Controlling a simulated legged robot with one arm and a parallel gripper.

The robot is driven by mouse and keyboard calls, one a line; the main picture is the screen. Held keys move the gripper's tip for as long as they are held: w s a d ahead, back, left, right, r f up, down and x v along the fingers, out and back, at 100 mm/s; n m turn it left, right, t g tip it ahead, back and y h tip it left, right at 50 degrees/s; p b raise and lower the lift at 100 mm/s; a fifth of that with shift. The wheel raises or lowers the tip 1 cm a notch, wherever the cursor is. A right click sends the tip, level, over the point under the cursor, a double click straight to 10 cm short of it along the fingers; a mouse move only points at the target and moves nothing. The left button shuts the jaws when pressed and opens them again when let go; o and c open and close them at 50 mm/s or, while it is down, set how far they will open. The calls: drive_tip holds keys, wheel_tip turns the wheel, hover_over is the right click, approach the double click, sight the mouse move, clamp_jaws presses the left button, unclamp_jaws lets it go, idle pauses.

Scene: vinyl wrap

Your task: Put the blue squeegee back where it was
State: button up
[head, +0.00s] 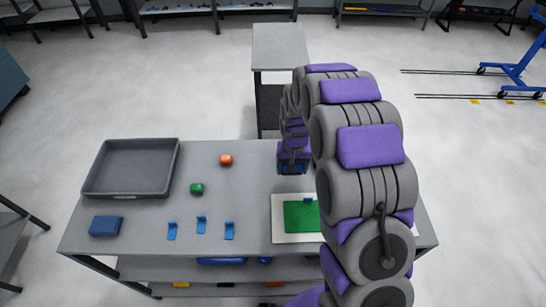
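My gripper (292,168) points down over the back middle of the table, behind the green sheet. A dark blue patch shows at its tip; I cannot tell whether this is a held squeegee or part of the gripper, nor whether the fingers are open. A blue block-like piece (106,226) lies at the table's front left; it could be a squeegee. My arm hides the panel's right part.
A grey tray (132,170), seemingly empty, stands at the table's back left. A red piece (226,160) and a green piece (196,189) lie near the middle. A grey stand (279,45) is behind the table. Bare tabletop (248,185) lies left of my gripper.

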drive_tip(key=b, duration=0.1)
hover_over(273, 163)
drive_tip(key=shift+f, duration=0.55)
drive_tip(key=shift+f+b, duration=0.65)
drive_tip(key=shift+f, duration=1.15)
drive_tip(key=shift+r, duration=0.1)
drive_tip(key=o, duration=0.9)
